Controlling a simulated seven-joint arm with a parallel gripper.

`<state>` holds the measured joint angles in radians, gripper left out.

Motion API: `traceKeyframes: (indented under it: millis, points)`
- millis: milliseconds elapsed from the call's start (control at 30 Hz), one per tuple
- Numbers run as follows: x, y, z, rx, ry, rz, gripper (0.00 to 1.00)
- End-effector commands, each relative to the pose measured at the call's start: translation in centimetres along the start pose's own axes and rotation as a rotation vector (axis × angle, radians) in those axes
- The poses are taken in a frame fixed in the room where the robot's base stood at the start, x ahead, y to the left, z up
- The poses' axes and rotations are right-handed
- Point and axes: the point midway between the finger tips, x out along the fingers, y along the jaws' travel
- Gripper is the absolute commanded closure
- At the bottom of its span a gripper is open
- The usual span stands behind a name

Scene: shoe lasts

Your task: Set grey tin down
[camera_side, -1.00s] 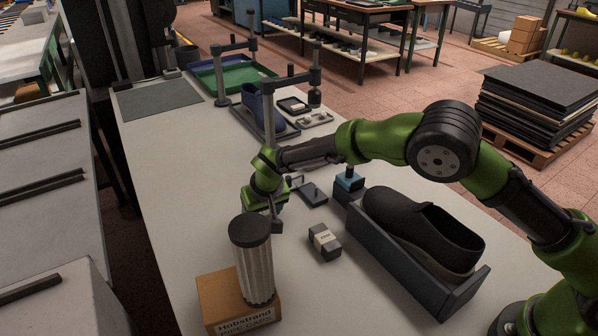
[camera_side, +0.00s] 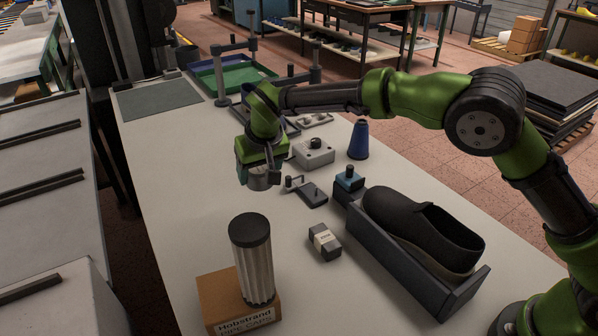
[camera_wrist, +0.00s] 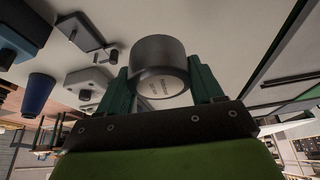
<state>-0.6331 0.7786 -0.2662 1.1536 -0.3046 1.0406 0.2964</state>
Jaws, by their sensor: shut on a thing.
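The grey tin (camera_wrist: 158,62) is a short metal cylinder with small print on the end facing the wrist camera. My gripper (camera_wrist: 160,90) is shut on it, with one green finger on each side. In the side view my gripper (camera_side: 262,160) is over the left-middle part of the white table (camera_side: 185,180). The tin (camera_side: 262,181) shows just below the gripper, partly covered by it. It looks held above the table, but the exact gap cannot be told.
A ribbed cylinder with a black cap (camera_side: 254,262) stands on a cardboard box (camera_side: 222,300) at the front. A small dark box (camera_side: 325,242), a grey knobbed unit (camera_side: 314,153), a blue cone (camera_side: 359,140) and a shoe in a tray (camera_side: 425,235) stand to the right. The left table strip is clear.

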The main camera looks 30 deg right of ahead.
Motion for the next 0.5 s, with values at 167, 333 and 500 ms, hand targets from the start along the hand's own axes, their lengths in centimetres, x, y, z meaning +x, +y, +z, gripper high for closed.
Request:
traceKeyframes:
  millis: [167, 333, 500]
  points:
    - [-3.1, 1.2, 1.9, -0.029, -0.001, -0.015, 0.67]
    - [-5.1, 2.4, 5.8, -0.219, -0.001, -0.095, 0.67]
    - [-6.9, 3.6, 10.7, -0.507, 0.001, -0.217, 0.67]
